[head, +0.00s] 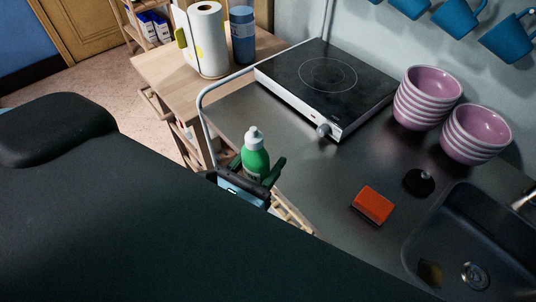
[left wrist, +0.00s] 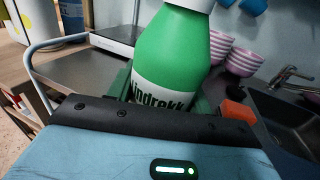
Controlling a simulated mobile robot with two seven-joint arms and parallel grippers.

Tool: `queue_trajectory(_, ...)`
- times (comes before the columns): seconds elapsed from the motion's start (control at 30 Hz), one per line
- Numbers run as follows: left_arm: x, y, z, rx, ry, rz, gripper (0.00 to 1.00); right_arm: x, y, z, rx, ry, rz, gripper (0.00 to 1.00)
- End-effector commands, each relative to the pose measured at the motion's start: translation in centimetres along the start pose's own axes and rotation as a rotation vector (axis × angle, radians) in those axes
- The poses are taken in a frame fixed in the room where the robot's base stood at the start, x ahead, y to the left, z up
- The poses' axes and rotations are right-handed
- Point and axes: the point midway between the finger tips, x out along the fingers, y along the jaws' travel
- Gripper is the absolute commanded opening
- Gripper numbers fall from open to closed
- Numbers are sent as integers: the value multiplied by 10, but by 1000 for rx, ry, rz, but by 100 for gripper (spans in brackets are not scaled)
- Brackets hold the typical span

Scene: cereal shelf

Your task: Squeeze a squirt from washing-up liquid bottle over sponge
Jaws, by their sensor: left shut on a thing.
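The green washing-up liquid bottle (head: 255,158) with a white cap is upright between the fingers of my left gripper (head: 262,174). The gripper is shut on it near the left front edge of the metal counter. Part of the sponge (left wrist: 238,111) shows in the left wrist view. My right gripper is in neither view.
A sink (head: 470,245) is right of the sponge, with a small black stopper-like object (head: 419,182) beside it. A metal rail (head: 201,115) curves at the counter's left end. Counter between bottle and sponge is clear.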

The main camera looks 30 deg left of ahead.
Motion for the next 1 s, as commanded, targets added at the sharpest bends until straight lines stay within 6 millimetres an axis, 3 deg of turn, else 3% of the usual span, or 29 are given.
queue_trajectory(0.23,0,0,0,0,-1,0,20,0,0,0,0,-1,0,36)
queue_trajectory(0.27,0,0,0,0,-1,0,49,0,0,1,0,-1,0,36)
queue_trajectory(0.3,0,0,0,0,-1,0,45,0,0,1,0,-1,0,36)
queue_trajectory(0.47,1,0,-1,1,-1,0,45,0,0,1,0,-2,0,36)
queue_trajectory(0.73,37,24,-29,7,-1,17,45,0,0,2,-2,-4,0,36)
queue_trajectory(1.0,43,30,-34,-1,-1,24,45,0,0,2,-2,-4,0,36)
